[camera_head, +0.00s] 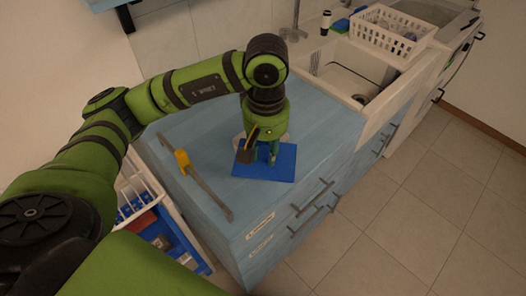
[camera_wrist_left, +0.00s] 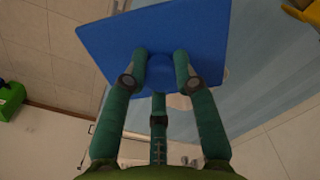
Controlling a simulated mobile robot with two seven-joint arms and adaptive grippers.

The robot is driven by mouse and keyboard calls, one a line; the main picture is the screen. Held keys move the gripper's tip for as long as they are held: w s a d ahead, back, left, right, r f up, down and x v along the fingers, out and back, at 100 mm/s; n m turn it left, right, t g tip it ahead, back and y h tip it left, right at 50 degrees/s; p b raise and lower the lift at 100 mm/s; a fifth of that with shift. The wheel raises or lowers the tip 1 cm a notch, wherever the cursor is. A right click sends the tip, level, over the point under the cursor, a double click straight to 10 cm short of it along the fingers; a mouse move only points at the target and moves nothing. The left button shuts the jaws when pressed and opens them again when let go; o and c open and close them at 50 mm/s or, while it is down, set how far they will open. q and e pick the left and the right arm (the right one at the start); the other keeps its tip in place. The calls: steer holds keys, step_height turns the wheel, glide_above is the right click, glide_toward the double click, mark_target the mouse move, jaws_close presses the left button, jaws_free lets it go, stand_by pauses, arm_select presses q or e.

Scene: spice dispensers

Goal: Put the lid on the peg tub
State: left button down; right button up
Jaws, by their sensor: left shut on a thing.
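The lid is a flat blue square panel (camera_head: 265,163) below my left gripper (camera_head: 268,155) in the head view. In the left wrist view the lid (camera_wrist_left: 150,40) fills the upper middle, with a round blue knob at its centre. The green fingers of my left gripper (camera_wrist_left: 160,75) are closed around that knob. I cannot tell whether the lid touches the worktop. I cannot make out the peg tub; a pale round thing (camera_head: 285,138) shows partly behind the gripper. My right gripper is not in view.
The blue wooden worktop (camera_head: 325,120) has free room to the right. A grey bar with a yellow clamp (camera_head: 182,160) lies at its left. Beyond are a sink (camera_head: 355,75) and a white basket (camera_head: 385,37). A white rack (camera_head: 150,180) stands left of the cabinet.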

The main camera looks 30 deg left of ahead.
arm_select(q)
steer(key=shift+w+a+r+n, duration=0.1)
steer(key=shift+w+n, duration=0.05)
steer(key=shift+n, duration=0.4)
steer(key=shift+w+r+n, duration=0.1)
steer(key=shift+w+n, duration=0.05)
steer(key=shift+n, duration=0.4)
steer(key=n, duration=0.4)
steer(key=shift+w+a+r, duration=0.15)
steer(key=shift+w+a, duration=0.1)
steer(key=shift+a, duration=0.05)
steer(key=n, duration=0.2)
steer(key=w+n, duration=0.1)
steer(key=n, duration=0.1)
steer(key=n+p, duration=0.1)
steer(key=shift+w+a+r+n, duration=0.2)
steer(key=shift+a+n, duration=0.1)
steer(key=shift+n, duration=0.1)
steer(key=n, duration=0.4)
steer(key=w+n, duration=0.1)
steer(key=n, duration=0.1)
steer(key=shift+a+r+p, duration=0.3)
steer(key=w+a+r+n+p, duration=0.1)
steer(key=w+a+n, duration=0.1)
steer(key=n, duration=1.2)
steer(key=w+a+r+n+p, duration=0.1)
steer(key=w+a+n, duration=0.1)
steer(key=n, duration=1.2)
steer(key=shift+w, duration=0.65)
